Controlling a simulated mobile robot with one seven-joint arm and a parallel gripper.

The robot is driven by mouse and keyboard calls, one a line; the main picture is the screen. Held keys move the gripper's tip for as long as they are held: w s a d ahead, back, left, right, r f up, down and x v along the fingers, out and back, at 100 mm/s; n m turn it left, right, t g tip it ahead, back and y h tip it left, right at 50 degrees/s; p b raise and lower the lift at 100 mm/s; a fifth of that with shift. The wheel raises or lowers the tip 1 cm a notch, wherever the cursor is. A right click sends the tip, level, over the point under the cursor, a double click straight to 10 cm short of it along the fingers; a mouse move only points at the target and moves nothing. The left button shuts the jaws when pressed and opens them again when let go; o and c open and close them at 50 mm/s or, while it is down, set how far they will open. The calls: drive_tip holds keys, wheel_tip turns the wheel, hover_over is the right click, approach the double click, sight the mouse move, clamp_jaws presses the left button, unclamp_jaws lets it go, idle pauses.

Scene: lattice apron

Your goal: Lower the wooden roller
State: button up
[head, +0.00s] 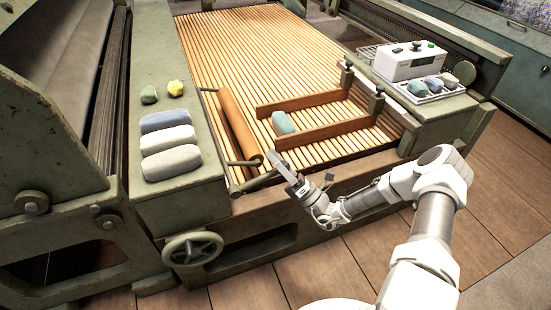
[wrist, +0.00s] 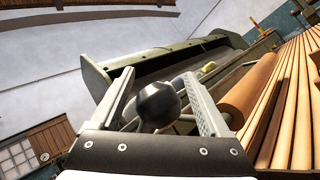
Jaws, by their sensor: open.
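The wooden roller (head: 240,128) is a brown cylinder lying along the left side of the slatted bed (head: 245,45). It also shows at the right of the wrist view (wrist: 248,92). I cannot tell its height above the slats. A metal lever (head: 254,182) lies near the roller's front end. My gripper (head: 277,161) is at the bed's front edge, near the lever's right end. In the wrist view, a black ball knob (wrist: 158,104) appears between the open fingers (wrist: 160,92). I cannot tell whether they touch it. The lever's end is hidden behind my gripper in the head view.
Two wooden rails (head: 300,103) flank a teal block (head: 284,123) on the slats. The left ledge holds several cloth-like blocks (head: 168,140) and small yellow and green lumps (head: 175,88). A white box (head: 405,63) stands at right. A handwheel (head: 192,248) projects at front left.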

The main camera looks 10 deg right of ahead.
drive_tip(key=p+v, duration=0.1)
drive_tip(key=v, duration=1.6)
drive_tip(key=shift+s+d+p, duration=0.15)
drive_tip(key=shift+p, duration=0.25)
drive_tip(key=shift+f, duration=0.15)
drive_tip(key=s+a+r+n+g+h, duration=0.3)
drive_tip(key=r+n+g, duration=0.5)
drive_tip(key=n+g, duration=0.25)
drive_tip(key=s+a+r+n+g+h, duration=0.3)
drive_tip(key=a+r+n+g, duration=0.1)
drive_tip(key=r+n+g, duration=0.6)
drive_tip(key=s+d+r+n+t+h, duration=0.2)
drive_tip(key=s+r+n+t+h, duration=0.4)
drive_tip(key=r, duration=0.3)
drive_tip(key=s+d+r+n+t+h, duration=0.2)
drive_tip(key=s+r+n+t+h, duration=0.2)
drive_tip(key=s+r+n+h, duration=0.35)
wheel_tip(320, 180, up, 23)
drive_tip(key=w+n+p, duration=0.1)
drive_tip(key=p, duration=2.1)
drive_tip(key=shift+w+y, duration=0.2)
drive_tip(key=shift+y, duration=0.15)
